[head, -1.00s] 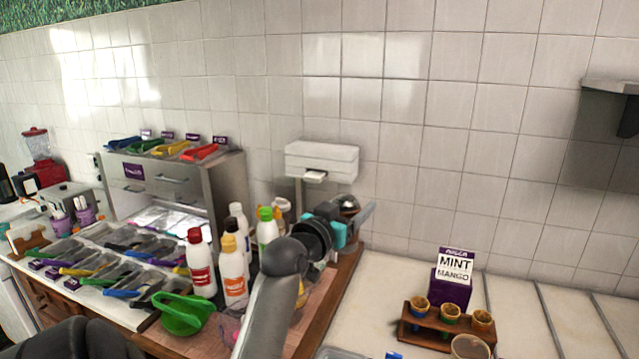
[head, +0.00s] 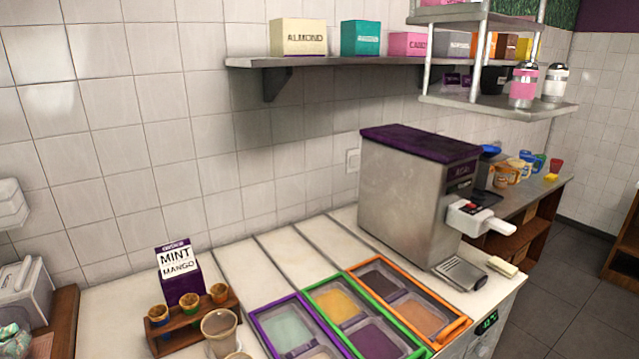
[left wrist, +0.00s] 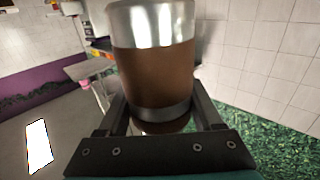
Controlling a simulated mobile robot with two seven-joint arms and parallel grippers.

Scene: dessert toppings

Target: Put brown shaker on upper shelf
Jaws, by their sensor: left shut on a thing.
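The brown shaker (left wrist: 155,75) has a brown body with silver metal bands. It fills the middle of the left wrist view. My left gripper (left wrist: 160,112) is shut on it, with a finger on each side. Neither the shaker nor my grippers show in the head view. A hanging metal rack stands at the top right of the head view. Its upper shelf (head: 450,14) is cut by the top edge of the picture. Its lower shelf (head: 470,106) holds a pink shaker (head: 523,87) and a white shaker (head: 554,84).
A wall shelf (head: 340,62) with several coloured boxes runs behind the rack. Below are a steel machine with a purple top (head: 415,190), topping trays (head: 350,310) and a cone stand (head: 190,322). Mugs (head: 515,168) stand on a far counter. Open floor lies at the right.

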